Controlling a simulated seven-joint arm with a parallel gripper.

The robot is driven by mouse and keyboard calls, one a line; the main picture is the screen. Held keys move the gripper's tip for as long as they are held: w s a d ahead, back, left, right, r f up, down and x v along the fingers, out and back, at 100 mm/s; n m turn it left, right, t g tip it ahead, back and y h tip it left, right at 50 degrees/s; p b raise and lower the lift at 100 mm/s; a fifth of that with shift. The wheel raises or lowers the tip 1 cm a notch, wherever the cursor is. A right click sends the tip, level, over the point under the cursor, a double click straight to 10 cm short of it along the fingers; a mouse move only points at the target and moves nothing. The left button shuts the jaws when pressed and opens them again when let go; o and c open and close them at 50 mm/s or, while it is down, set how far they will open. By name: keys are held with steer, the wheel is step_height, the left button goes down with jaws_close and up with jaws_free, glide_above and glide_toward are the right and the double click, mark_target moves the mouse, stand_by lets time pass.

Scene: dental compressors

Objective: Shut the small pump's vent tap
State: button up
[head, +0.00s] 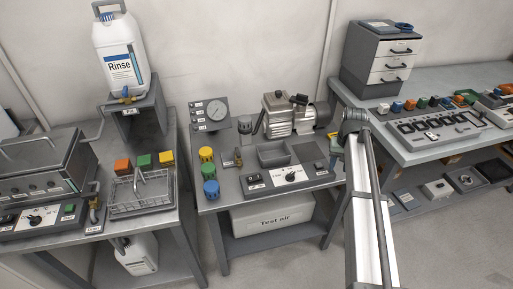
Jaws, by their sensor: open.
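The small pump (281,114), a light grey block joined to a motor, stands at the back of the middle table. A small brass tap (238,156) with a tag stands on the same table, left of the grey tray. I cannot tell whether it is the pump's vent tap, or how its handle is turned. My gripper (338,143) is at the far end of my arm, near the right edge of this table, right of the pump and apart from the tap. It is open; its fingers are small and hard to make out. Nothing shows in it.
A control panel with a black knob (291,177) fills the table's front, before a grey tray (284,154). Yellow, green and blue caps (210,188) line the left side. My arm crosses the gap beside the right bench (436,82).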

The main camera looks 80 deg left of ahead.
steer(key=s+a+r+n, duration=0.1)
steer(key=s+a+r, duration=0.2)
steer(key=s+a, duration=0.4)
steer(key=s+a+r+n, duration=0.2)
steer(key=s+a+r, duration=0.25)
steer(key=s, duration=0.45)
step_height(320, 180, up, 4)
steer(key=n, duration=0.2)
glide_above(238, 151)
step_height(238, 151, down, 12)
steer(key=shift+f, duration=0.15)
jaws_close()
